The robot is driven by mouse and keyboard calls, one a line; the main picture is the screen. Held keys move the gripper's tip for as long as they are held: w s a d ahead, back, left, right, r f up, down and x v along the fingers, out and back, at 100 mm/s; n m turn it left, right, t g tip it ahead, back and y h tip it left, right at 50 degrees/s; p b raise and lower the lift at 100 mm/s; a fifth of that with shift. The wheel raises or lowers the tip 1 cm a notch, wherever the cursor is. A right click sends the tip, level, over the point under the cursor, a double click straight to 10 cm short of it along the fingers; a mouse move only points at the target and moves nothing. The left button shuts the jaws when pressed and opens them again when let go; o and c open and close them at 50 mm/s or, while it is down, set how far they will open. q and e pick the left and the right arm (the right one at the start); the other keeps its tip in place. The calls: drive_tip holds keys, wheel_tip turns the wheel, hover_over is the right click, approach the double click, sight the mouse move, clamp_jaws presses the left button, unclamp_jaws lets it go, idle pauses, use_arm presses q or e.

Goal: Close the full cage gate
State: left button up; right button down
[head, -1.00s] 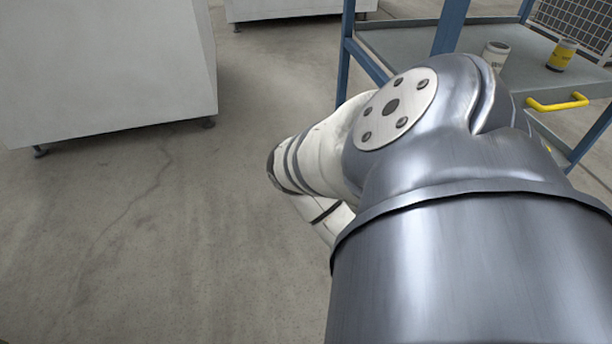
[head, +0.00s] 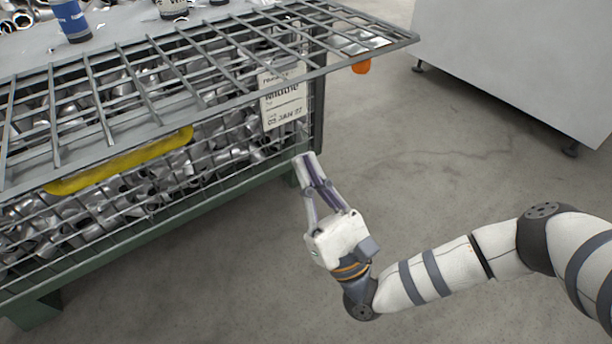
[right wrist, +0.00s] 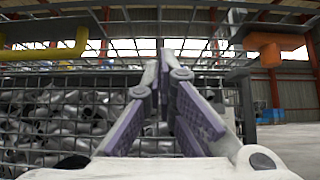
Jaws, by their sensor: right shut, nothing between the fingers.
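The full cage (head: 225,175) is a wire mesh crate packed with grey metal fittings at the left of the head view. Its barred gate (head: 200,103) stands out from the top front, roughly level. A yellow handle (head: 120,165) is at its front, and an orange piece (head: 361,66) hangs under its right corner. My right gripper (head: 306,160) is shut and empty, lower than the gate, beside the cage's right front corner. In the right wrist view, its fingertips (right wrist: 168,62) meet before the mesh, between the yellow handle (right wrist: 55,52) and the orange piece (right wrist: 272,44). My left gripper is out of view.
A paper label (head: 283,98) is on the cage front near the right corner. A blue can (head: 71,20) and other cans stand behind the gate. A grey cabinet (head: 530,60) is at the upper right. The concrete floor between is clear.

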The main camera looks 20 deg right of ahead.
drive_tip(key=w+a+r, duration=0.1)
drive_tip(key=w+r, duration=0.2)
drive_tip(key=r, duration=0.4)
drive_tip(key=shift+w+a+r+b, duration=0.15)
drive_tip(key=shift+w+r+b, duration=0.1)
drive_tip(key=shift+r+b, duration=0.15)
